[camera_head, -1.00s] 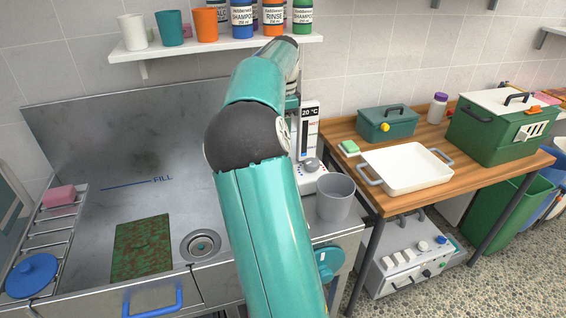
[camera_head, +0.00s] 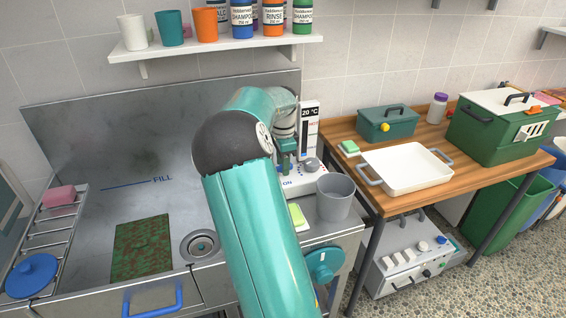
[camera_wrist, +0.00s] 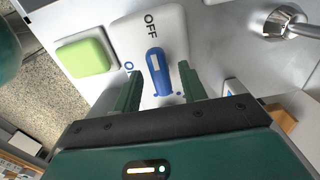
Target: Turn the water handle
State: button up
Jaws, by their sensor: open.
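The blue water handle (camera_wrist: 158,70) sits on a white plate (camera_wrist: 176,22) marked OFF and ON in the wrist view. Its upper end points toward the OFF label; the ON label is to its lower left. My gripper (camera_wrist: 160,72) is open, with one green finger on each side of the handle. Whether either finger touches it I cannot tell. In the head view my gripper (camera_head: 286,158) is over the white control panel (camera_head: 303,181) beside the tub. The handle is hidden there behind my arm and gripper.
A green sponge (camera_wrist: 86,57) lies close to the plate. A grey cup (camera_head: 335,198) stands right of my gripper in the head view. A thermometer display (camera_head: 310,122) rises behind the panel. The metal tub (camera_head: 105,205) is left, a wooden table (camera_head: 383,200) right.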

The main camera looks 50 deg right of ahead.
jog(key=shift+c, duration=0.4)
grip_shut()
jog(key=shift+n, duration=0.3)
jog(key=n, duration=0.5)
jog(key=shift+n, duration=0.4)
jog(key=n, duration=0.5)
jog(key=shift+n, duration=0.3)
jog(key=shift+o, duration=0.4)
grip_release()
